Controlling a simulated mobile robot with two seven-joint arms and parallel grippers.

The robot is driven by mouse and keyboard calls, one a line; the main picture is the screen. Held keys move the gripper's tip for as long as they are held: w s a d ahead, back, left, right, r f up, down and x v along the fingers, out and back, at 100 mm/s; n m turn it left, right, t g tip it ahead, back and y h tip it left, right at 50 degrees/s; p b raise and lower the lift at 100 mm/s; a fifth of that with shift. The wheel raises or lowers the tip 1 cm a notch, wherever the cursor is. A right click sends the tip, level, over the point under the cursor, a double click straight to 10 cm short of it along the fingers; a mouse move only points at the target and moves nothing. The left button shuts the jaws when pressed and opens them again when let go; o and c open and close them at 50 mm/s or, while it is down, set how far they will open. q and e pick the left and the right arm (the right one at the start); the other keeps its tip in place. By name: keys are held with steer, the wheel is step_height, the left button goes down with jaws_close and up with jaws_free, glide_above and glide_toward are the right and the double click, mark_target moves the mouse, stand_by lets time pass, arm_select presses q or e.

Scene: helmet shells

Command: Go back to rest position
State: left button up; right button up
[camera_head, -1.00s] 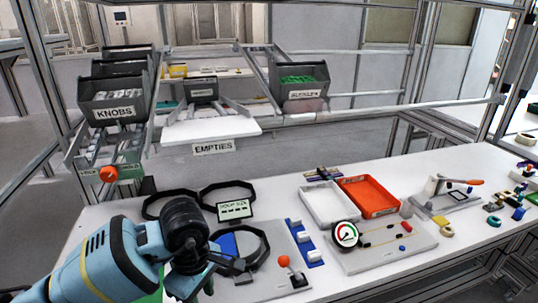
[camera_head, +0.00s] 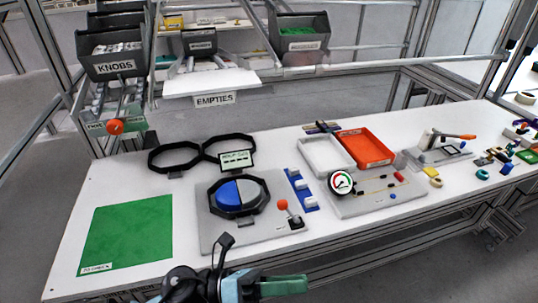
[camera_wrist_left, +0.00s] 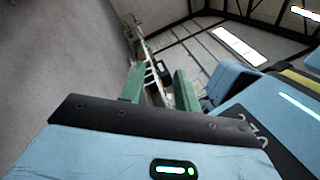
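My left gripper (camera_head: 284,285) is at the bottom edge of the head view, in front of the table and clear of the objects on it. In the left wrist view its two green fingers (camera_wrist_left: 160,88) stand apart with nothing between them. My right gripper is in neither view. A shell with a blue half and a grey half (camera_head: 237,196) sits inside a black ring on a grey fixture plate (camera_head: 262,236). An orange-knobbed lever (camera_head: 283,206) stands on the plate's right side.
The white table (camera_head: 75,225) holds a green mat (camera_head: 128,230), two black rings (camera_head: 152,163), a white tray (camera_head: 325,158), an orange tray (camera_head: 365,150) and a gauge board (camera_head: 375,205). A rack with a KNOBS bin (camera_head: 115,66) and an EMPTIES shelf (camera_head: 210,84) stands behind.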

arm_select(q)
steer(key=w+a+f+n+t+y+p, duration=0.1)
steer(key=a+f+n+t+y, duration=0.6)
steer(key=n, duration=0.8)
steer(key=w+a+f+n+t+y, duration=0.1)
steer(key=a+f+n+t+y, duration=0.65)
steer(key=n, duration=0.75)
steer(key=s+a+f+n+g+y, duration=0.2)
steer(key=s+a+f+n, duration=0.2)
steer(key=s, duration=0.5)
steer(key=s+a+f+n+g+y, duration=0.1)
steer(key=s+a+f+n+g, duration=0.2)
steer(key=s+a+f+n, duration=0.2)
steer(key=s+f+n, duration=0.2)
steer(key=s+f, duration=0.1)
steer(key=f, duration=0.1)
steer(key=shift+s+a+f+y+p, duration=0.2)
steer(key=shift+s+f+y+p, duration=0.1)
steer(key=shift+s+y+p, duration=0.05)
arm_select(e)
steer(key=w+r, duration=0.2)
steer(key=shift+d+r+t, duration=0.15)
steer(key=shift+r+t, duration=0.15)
